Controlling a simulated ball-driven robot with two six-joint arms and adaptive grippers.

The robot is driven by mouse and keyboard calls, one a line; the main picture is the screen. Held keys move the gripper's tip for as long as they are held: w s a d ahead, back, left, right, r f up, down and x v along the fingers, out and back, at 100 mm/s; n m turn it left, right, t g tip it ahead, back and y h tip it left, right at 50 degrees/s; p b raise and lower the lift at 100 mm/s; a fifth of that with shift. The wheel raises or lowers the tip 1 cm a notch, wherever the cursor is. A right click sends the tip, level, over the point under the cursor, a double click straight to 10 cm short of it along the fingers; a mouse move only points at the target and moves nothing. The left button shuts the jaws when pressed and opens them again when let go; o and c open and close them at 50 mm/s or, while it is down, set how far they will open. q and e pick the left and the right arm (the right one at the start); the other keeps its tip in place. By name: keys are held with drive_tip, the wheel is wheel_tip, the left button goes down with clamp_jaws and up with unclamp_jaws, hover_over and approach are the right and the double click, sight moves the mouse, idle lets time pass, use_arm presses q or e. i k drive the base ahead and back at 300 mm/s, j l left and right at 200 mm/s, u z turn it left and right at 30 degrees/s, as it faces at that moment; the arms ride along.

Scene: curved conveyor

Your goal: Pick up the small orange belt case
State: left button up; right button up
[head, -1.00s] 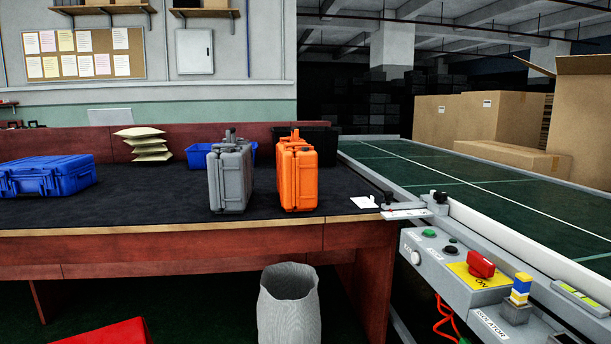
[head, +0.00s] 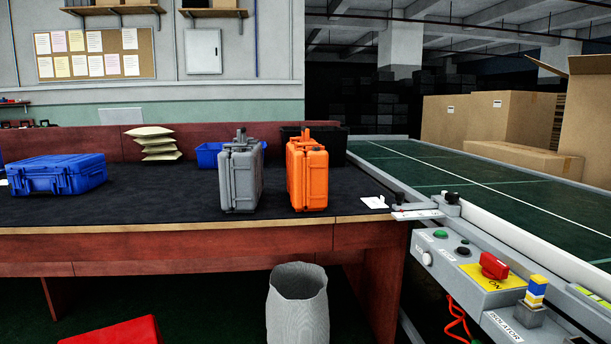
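The small orange case (head: 308,175) stands upright on the dark top of the workbench (head: 140,205), close to its front edge. A grey case (head: 241,178) of similar size stands upright just to its left, with a narrow gap between them. Neither of my grippers shows in the head view.
A large blue case (head: 57,175) lies at the left. A blue bin (head: 208,155) and a black bin (head: 335,147) stand behind the upright cases. The green conveyor (head: 450,170) and its control box (head: 470,265) are at the right. A grey waste bin (head: 297,305) stands below the bench front.

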sight(307, 162)
drive_tip(key=i+j+z, duration=0.35)
drive_tip(key=j, duration=0.25)
drive_tip(key=i+j+z, duration=0.35)
drive_tip(key=j, duration=0.35)
